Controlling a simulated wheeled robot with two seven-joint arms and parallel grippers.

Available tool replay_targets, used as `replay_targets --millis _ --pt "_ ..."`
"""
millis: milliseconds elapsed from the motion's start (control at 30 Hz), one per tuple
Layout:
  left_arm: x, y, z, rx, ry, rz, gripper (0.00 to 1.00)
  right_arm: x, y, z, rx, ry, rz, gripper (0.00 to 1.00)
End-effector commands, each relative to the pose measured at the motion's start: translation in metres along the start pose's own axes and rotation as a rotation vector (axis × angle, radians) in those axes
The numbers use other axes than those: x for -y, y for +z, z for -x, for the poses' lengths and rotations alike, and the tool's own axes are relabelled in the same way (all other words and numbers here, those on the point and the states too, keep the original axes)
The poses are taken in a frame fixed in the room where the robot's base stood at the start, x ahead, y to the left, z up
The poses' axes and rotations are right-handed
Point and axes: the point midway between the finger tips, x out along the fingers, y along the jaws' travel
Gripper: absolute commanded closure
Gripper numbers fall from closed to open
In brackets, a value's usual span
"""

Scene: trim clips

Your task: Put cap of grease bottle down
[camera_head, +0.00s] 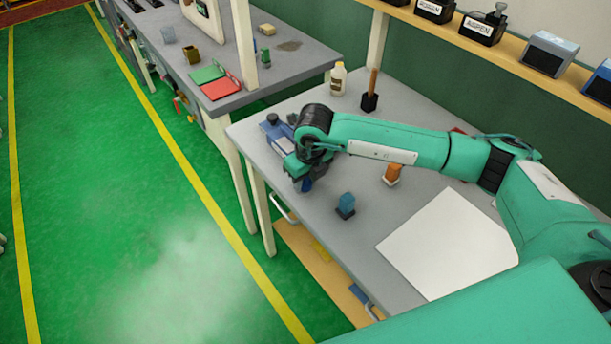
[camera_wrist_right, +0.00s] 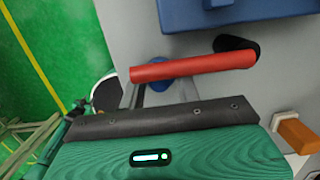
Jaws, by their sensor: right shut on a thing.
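My right gripper (camera_head: 300,180) is low over the near-left edge of the grey table, beside a blue box. It is shut on a small blue piece (camera_head: 307,185), which looks like the cap and is mostly hidden by the gripper. In the right wrist view, blue (camera_wrist_right: 172,66) shows behind a red bar (camera_wrist_right: 192,67) that lies across the grey fingers. I cannot tell whether the blue piece touches the table. I cannot tell which bottle is the grease bottle. My left gripper is not in view.
The blue box (camera_head: 273,127) is close beside the gripper. A blue item on a dark base (camera_head: 345,204) and an orange item (camera_head: 394,174) stand nearby. A white sheet (camera_head: 450,245) covers the front right. A wooden-handled tool (camera_head: 371,90) stands at the back.

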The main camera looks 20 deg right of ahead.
Motion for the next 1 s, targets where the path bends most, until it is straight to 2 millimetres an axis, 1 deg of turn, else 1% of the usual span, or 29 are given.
replay_targets --millis 200,233,333,600,733,767,867,900,1000 --pt "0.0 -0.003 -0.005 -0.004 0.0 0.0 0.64 0.0 -0.001 -0.004 0.0 0.0 0.0 0.88" --pt "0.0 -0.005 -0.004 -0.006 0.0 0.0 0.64 0.0 -0.001 -0.004 0.0 0.0 0.0 0.65" --pt "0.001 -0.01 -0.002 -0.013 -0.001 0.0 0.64 0.0 -0.001 -0.003 -0.001 0.0 0.0 0.45" --pt "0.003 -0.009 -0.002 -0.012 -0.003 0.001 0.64 0.0 0.0 -0.002 -0.001 0.0 0.0 0.45" --pt "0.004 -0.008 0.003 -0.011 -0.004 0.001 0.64 0.0 0.0 0.003 0.0 0.0 0.0 0.45" --pt "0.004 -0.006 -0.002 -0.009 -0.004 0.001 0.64 0.0 0.001 0.004 0.002 0.0 0.0 0.45" --pt "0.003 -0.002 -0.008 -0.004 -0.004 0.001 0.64 0.0 0.001 0.021 0.004 -0.001 0.001 0.45" --pt "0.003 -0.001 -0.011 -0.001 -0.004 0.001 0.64 0.0 0.001 0.029 0.004 -0.001 0.001 0.45" --pt "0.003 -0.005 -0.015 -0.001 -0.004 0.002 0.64 0.0 0.0 0.052 0.004 -0.001 0.001 0.45"
